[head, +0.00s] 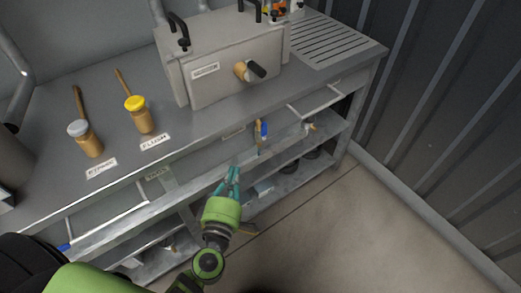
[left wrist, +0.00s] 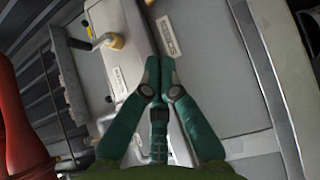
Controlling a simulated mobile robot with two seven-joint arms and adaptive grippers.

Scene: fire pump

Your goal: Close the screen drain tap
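A brass tap with a black handle (head: 250,70) sticks out from the front of the grey box on the bench. It also shows in the left wrist view (left wrist: 112,40). A brass fitting with a blue handle (head: 262,130) stands upright at the bench's front edge, beside a small label. My left gripper (head: 234,169) is in front of the bench, below and left of the blue handle. Its teal fingertips are together and empty, apart from both taps; they also show in the left wrist view (left wrist: 160,66). My right gripper is not in view.
Two brass valves, one with a grey cap (head: 86,140) and one with a yellow cap (head: 139,115), stand on the bench at left. A small brass tap (head: 309,126) sits under the front edge. Shelves lie below; the floor (head: 345,225) at right is clear.

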